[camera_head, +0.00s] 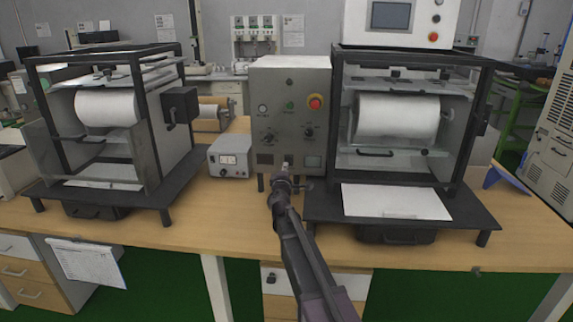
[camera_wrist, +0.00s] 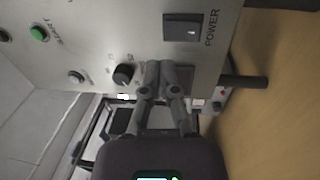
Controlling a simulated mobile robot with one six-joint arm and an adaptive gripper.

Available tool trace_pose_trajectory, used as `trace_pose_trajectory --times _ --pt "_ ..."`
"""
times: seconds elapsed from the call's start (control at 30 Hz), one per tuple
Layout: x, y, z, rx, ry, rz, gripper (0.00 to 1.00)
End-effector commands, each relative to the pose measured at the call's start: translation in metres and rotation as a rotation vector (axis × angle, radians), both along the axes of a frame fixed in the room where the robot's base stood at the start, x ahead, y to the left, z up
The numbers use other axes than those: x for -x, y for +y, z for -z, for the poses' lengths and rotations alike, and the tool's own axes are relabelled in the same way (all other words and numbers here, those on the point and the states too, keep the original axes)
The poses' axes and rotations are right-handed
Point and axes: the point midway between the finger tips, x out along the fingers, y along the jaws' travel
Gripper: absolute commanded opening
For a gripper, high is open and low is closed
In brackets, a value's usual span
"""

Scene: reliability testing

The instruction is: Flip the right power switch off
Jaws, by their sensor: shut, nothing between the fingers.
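The grey control box (camera_head: 290,80) stands on the table between two framed machines. Its right power switch (camera_head: 313,162) is low on the front; a dark rocker beside the word POWER, likely this switch, shows in the wrist view (camera_wrist: 182,27). I cannot tell its position surely. The left switch (camera_head: 265,159) is at the lower left of the box. My gripper (camera_head: 286,166) is in front of the lower panel, between the two switches. Its fingers are together and empty in the wrist view (camera_wrist: 165,68), apart from the POWER rocker and hiding part of the panel.
Knobs (camera_head: 309,132), a green button (camera_head: 290,105) and a red emergency button (camera_head: 315,102) sit higher on the box. A small grey power unit (camera_head: 230,155) stands to its left. The right machine's platform (camera_head: 465,212) is close to my gripper's right. The table front (camera_head: 225,225) is clear.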

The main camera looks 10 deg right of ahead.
Motion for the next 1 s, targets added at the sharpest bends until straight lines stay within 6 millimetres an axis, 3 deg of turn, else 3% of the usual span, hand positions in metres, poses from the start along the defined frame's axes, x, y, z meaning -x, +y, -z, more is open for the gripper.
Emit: trace_pose_trajectory --times 0.1,0.4,1.0 --pt "0.025 0.006 -0.004 0.0 0.0 -0.001 0.0" --pt "0.063 0.017 -0.008 0.0 0.0 0.0 0.0" --pt "0.072 0.02 -0.009 0.0 0.0 0.0 0.0"
